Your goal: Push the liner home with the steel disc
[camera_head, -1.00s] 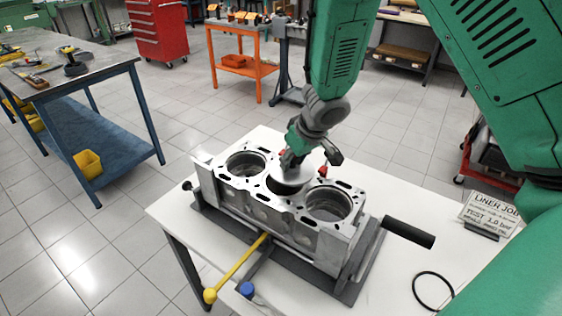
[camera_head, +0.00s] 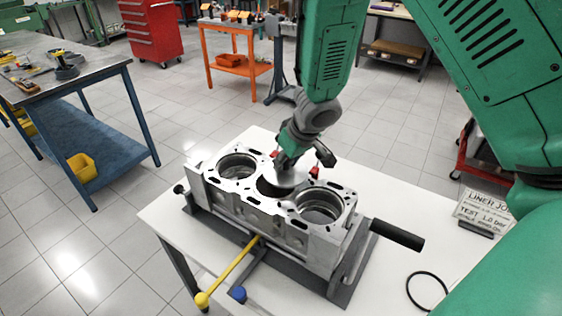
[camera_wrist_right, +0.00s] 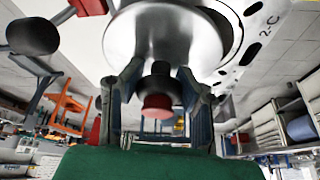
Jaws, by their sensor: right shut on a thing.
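The grey engine block (camera_head: 265,216) stands in a fixture on the white table, with three round bores in its top. My right gripper (camera_head: 281,163) is above the middle bore (camera_head: 268,188), shut on the knob of the steel disc (camera_head: 289,176). The disc sits over the far right side of that bore; whether it touches anything inside is unclear. In the right wrist view the fingers (camera_wrist_right: 157,85) flank the disc's dark and red knob (camera_wrist_right: 158,100), below the shiny disc (camera_wrist_right: 120,38). The liner cannot be made out in the dark middle bore. My left gripper is out of view.
A black handle (camera_head: 397,235) sticks out at the block's right. A yellow-knobbed lever (camera_head: 228,274) and a blue knob (camera_head: 238,293) are in front.

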